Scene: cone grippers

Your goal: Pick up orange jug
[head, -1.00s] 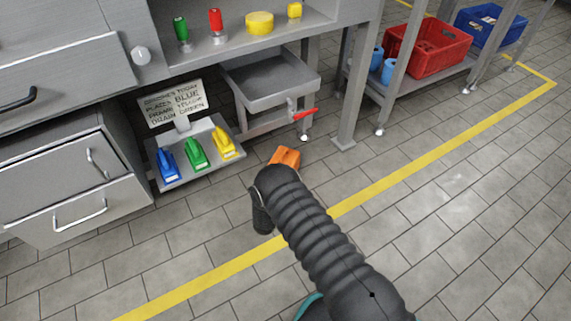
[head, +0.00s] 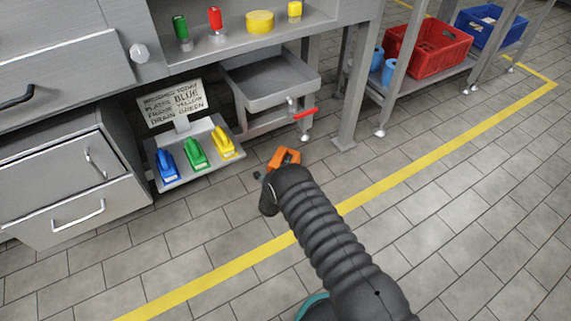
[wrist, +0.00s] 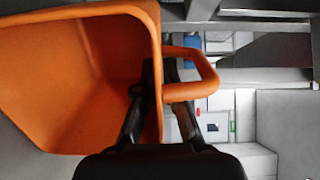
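The orange jug (head: 282,157) shows in the head view just beyond the end of my arm, in front of the metal bench, and the arm partly hides it. In the wrist view the jug (wrist: 85,65) is large at the left, its open mouth facing me and its handle sticking out to the right. My gripper (wrist: 161,72) has its fingertips close together at the wall beside the handle: one finger over the jug's side, the other within the handle loop. It looks shut on the jug. Whether the jug is off the floor cannot be told.
Blue, green and yellow tools (head: 195,152) stand on a low shelf by a sign (head: 172,103). A grey tray (head: 268,82) with a red-handled tap is above the jug. Red (head: 432,52) and blue (head: 490,27) crates are at the right. The tiled floor in front is open.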

